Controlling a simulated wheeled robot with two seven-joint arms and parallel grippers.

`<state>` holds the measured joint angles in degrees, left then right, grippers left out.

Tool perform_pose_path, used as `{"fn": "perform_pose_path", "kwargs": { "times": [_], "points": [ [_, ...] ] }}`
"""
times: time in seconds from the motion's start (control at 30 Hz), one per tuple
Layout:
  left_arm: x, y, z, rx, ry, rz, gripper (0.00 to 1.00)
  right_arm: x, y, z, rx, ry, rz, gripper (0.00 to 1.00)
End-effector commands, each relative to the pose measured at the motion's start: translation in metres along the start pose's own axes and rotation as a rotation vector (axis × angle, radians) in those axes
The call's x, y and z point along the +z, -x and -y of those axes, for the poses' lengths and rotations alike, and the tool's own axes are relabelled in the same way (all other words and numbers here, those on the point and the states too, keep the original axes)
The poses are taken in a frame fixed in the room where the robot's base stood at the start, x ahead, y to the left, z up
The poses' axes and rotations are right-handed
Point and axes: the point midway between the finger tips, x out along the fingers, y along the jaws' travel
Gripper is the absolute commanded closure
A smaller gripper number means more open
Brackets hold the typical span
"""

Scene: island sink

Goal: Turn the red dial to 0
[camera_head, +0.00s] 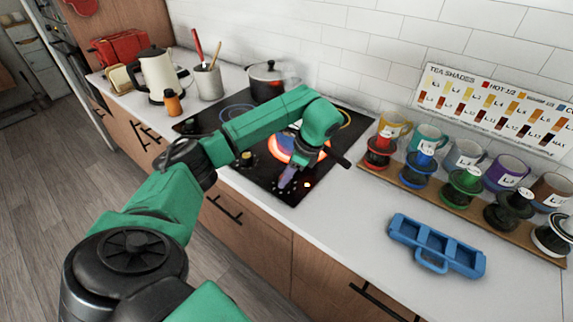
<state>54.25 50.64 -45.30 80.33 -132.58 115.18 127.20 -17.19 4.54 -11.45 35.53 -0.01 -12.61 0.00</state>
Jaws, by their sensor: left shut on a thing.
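My left gripper (287,180) reaches down to the front edge of the black hob (262,180). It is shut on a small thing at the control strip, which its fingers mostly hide. I cannot make out the colour or the setting of that thing, nor see a 0 mark. A burner (277,148) glows orange-red behind the gripper, partly hidden by my arm. My right gripper is not in view.
A lidded pot (267,81) stands at the back of the hob. A white kettle (157,74) and utensil crock (208,84) are at left. Several mugs and coloured stands line a wooden board (408,182) at right. A blue tray (437,247) lies on the counter.

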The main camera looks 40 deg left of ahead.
Motion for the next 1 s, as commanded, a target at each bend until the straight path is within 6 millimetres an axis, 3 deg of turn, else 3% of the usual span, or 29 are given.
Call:
{"fn": "perform_pose_path", "kwargs": {
  "times": [0.4,0.43,0.5,0.83,1.0],
  "points": [
    [-0.001,-0.001,-0.001,0.005,0.005,-0.001,1.00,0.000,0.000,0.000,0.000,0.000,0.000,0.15],
    [-0.001,-0.001,-0.001,0.005,0.005,-0.001,0.53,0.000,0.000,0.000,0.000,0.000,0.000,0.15],
    [-0.001,-0.001,-0.001,0.005,0.005,-0.001,0.27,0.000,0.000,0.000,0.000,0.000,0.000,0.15],
    [0.000,0.001,0.000,0.003,0.006,-0.001,0.27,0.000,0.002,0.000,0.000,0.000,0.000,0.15],
    [0.002,0.025,0.001,0.000,0.006,-0.002,0.27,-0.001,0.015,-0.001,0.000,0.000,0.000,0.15]
  ]
}}
